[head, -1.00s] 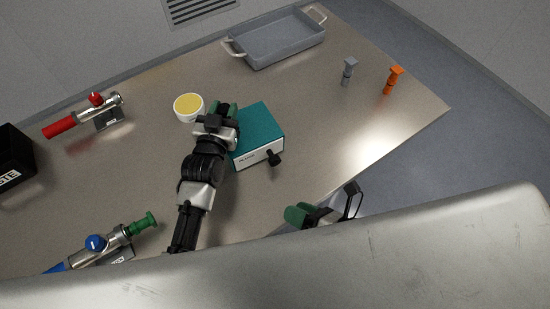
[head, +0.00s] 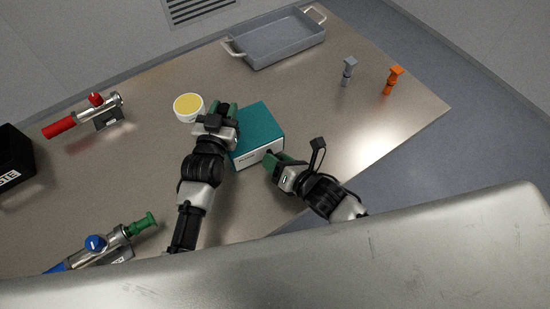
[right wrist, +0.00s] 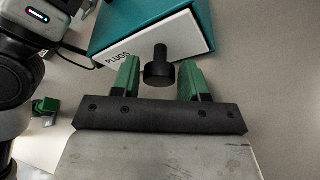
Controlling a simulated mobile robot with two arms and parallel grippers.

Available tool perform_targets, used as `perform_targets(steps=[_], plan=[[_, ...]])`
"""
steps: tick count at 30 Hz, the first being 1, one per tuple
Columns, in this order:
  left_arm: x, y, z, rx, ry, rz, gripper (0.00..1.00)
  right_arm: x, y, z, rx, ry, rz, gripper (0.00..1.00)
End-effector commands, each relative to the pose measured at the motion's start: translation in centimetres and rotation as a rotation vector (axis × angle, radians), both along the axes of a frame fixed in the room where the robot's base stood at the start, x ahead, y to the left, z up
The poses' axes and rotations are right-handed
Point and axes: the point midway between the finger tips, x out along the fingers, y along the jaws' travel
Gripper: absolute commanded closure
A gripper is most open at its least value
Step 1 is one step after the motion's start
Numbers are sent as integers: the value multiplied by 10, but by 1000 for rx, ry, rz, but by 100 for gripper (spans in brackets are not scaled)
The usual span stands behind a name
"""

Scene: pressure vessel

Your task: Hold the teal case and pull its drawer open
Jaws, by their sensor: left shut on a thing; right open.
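The teal case (head: 258,127) sits on the metal table, with a white drawer front (head: 247,160) facing the near side. My left gripper (head: 226,113) is shut on the case at its left side; the fingertips are partly hidden. My right gripper (head: 272,158) is open in front of the drawer. In the right wrist view the black drawer knob (right wrist: 159,68) stands between the two green fingers, with a gap on each side. The drawer front (right wrist: 150,45) there reads "PLUGS" and looks closed against the case (right wrist: 130,20).
A white cup with yellow contents (head: 188,106) stands just left of the case. A grey tray (head: 275,42), a grey plug (head: 348,71) and an orange plug (head: 393,80) are further back. Red-handled (head: 85,115) and blue-handled (head: 105,243) fittings lie left. The table's right edge is near.

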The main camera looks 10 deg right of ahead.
Motion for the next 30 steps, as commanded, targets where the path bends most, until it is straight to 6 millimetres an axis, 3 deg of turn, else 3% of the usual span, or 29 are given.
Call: perform_targets(steps=[12, 21, 26, 30], plan=[[0, 0, 0, 0, 0, 0, 100, 8, 5, -3, 1, 0, 0, 56], [0, 0, 0, 0, 0, 0, 100, 7, 4, -3, 1, 0, 0, 100], [0, 0, 0, 0, 0, 0, 100, 3, 3, -3, 0, 2, 0, 100], [0, 0, 0, 0, 0, 1, 100, -22, -4, -5, -1, 4, 0, 100]])
